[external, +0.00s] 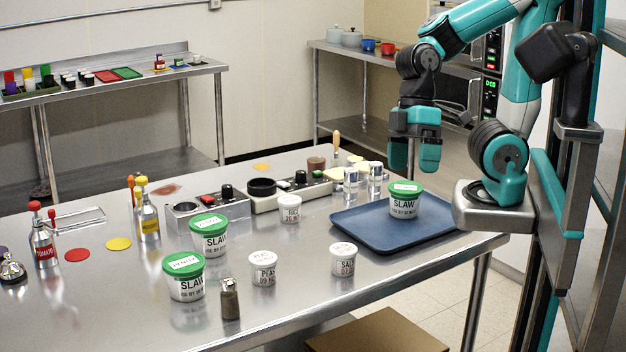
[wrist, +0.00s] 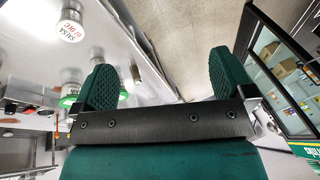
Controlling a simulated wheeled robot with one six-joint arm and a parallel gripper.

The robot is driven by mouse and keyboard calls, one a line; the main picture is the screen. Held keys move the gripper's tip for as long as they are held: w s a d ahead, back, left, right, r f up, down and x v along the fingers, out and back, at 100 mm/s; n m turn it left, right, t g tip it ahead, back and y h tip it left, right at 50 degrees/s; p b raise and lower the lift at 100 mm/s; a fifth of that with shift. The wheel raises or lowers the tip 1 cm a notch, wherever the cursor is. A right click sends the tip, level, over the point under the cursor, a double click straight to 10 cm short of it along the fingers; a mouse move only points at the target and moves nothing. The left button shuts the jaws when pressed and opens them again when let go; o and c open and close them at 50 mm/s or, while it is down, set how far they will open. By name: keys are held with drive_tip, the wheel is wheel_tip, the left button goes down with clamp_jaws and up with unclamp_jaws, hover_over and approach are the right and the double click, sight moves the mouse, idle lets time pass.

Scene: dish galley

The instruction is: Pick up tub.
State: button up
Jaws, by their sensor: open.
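Slaw tubs with green lids stand upright on the steel table. One slaw tub (external: 404,204) is on the blue tray (external: 350,238); another slaw tub (external: 209,240) and a third slaw tub (external: 186,284) stand at the left. Smaller white tubs are a salsa tub (external: 343,263), a tub marked peas (external: 263,271) and a white tub (external: 290,212) farther back. My gripper (external: 416,158) hangs above the tray, over the slaw tub there and apart from it. In the wrist view its fingers (wrist: 160,72) are spread with nothing between them. The salsa tub also shows there (wrist: 70,25).
A grey shaker (external: 230,300) stands at the table's front. Sauce bottles (external: 43,245) are at the left. Burner units (external: 206,211), a black ring and metal shakers (external: 375,178) line the back. The tray's left part is clear.

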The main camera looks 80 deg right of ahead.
drive_tip(key=shift+s+a, duration=0.15)
drive_tip(key=shift+s, duration=0.05)
drive_tip(key=n+t+h+b, duration=0.3)
drive_tip(key=n+h, duration=0.4)
drive_tip(key=n, duration=1.3)
hover_over(209, 222)
drive_tip(key=s+a, duration=0.4)
wheel_tip(209, 222, down, 9)
drive_tip(key=p+x, duration=0.2)
drive_tip(key=x, duration=0.9)
drive_tip(key=shift+d+f, duration=0.1)
drive_tip(key=shift+h, duration=0.3)
drive_tip(key=shift+p+x, duration=0.85)
drive_tip(key=shift+x, duration=1.85)
drive_tip(key=shift+w, duration=0.15)
drive_tip(key=c, duration=0.7)
